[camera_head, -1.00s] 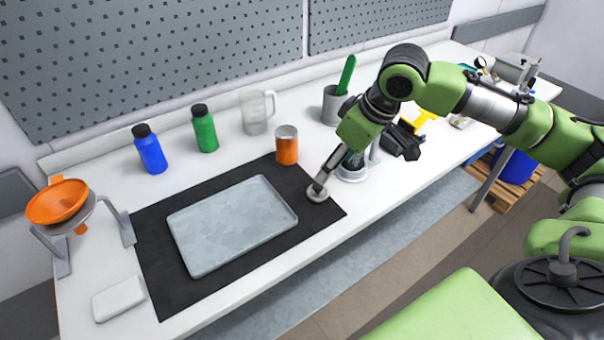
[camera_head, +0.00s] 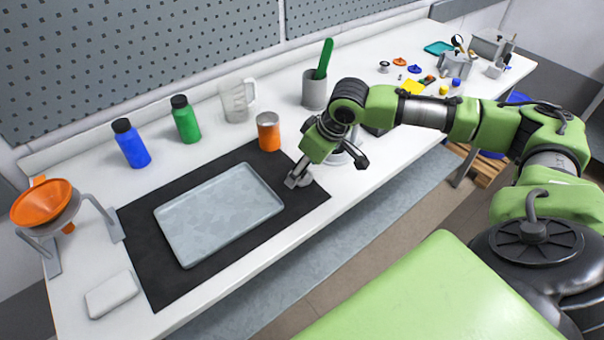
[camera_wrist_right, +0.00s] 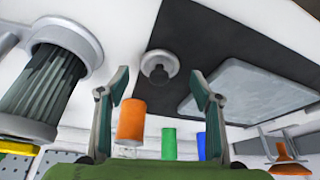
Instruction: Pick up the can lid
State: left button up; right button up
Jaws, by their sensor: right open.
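The can lid is a small grey disc with a round knob; it lies on the black mat's right corner in the head view (camera_head: 305,181). My right gripper (camera_head: 326,172) is there, and one finger partly hides the lid. In the right wrist view the can lid (camera_wrist_right: 156,66) shows whole, between and beyond the two spread fingertips of my right gripper (camera_wrist_right: 160,82). The gripper is open and empty. I cannot tell whether a finger touches the lid. My left gripper is in neither view.
A grey tray (camera_head: 218,213) lies on the black mat (camera_head: 142,254). An orange can (camera_head: 268,132) stands behind the lid, and a grey holder (camera_head: 314,91) with a green tool stands farther back.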

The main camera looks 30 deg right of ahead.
jog(key=shift+x, duration=1.05)
jog(key=shift+r, duration=0.15)
jog(key=c, duration=0.9)
